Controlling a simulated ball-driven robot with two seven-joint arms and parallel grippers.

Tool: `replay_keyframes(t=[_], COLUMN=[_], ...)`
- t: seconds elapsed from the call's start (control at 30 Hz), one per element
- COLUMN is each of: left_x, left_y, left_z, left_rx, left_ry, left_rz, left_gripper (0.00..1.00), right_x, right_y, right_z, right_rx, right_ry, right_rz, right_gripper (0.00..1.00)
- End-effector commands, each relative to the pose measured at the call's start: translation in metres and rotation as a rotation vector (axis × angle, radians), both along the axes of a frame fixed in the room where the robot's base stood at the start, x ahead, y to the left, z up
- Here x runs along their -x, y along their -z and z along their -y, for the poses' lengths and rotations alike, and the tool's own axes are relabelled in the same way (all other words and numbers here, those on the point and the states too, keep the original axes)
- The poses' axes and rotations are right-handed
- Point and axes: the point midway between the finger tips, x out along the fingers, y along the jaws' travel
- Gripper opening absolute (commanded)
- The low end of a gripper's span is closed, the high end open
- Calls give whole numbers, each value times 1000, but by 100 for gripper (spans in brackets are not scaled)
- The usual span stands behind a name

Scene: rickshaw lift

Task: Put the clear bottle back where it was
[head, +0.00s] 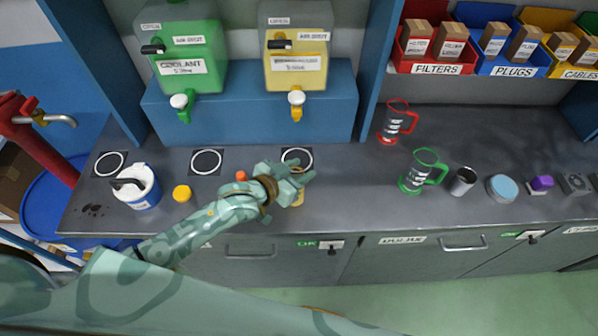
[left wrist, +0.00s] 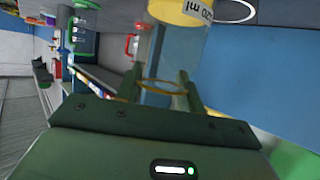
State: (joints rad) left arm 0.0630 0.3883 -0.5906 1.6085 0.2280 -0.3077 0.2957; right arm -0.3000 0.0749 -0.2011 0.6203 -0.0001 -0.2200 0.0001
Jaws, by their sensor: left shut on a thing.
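My left gripper (head: 291,183) is over the front part of the dark counter, in front of the ringed black mat (head: 310,155) below the yellow dispenser. It is shut on the clear bottle, which is mostly hidden behind the gripper in the head view; a yellow part (head: 299,199) shows beneath it. In the left wrist view, the see-through bottle (left wrist: 172,50) lies between the fingers (left wrist: 162,88), with a yellow rim near them and a yellow part with an "ml" label farther off. I cannot tell whether it touches the counter. My right gripper is out of view.
Two more ringed mats (head: 206,161) (head: 110,163) lie left. A white-and-blue tub (head: 143,190), yellow cap (head: 182,193) and orange item (head: 241,176) stand nearby. Green (head: 190,55) and yellow (head: 297,65) dispensers stand behind; red (head: 393,122) and green (head: 420,172) mugs are right.

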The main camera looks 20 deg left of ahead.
Motion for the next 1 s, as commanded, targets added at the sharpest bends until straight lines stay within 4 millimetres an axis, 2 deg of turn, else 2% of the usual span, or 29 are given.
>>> replay_keyframes(t=[0.37,0.4,0.47,0.5,0.8,1.0], left_x=[0,0,0,0,0,28], left_y=[6,7,7,7,3,-9], left_z=[0,0,0,0,1,-14], left_rx=[1,0,0,0,1,0], left_ry=[0,0,0,0,0,1], left_rz=[3,1,2,2,3,0], left_gripper=[0,41,58,60,60,60], right_x=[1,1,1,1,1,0], right_y=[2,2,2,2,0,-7], right_z=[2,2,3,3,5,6], right_rx=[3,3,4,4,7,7], right_ry=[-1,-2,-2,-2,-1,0], right_rz=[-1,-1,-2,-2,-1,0], right_gripper=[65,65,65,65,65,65])
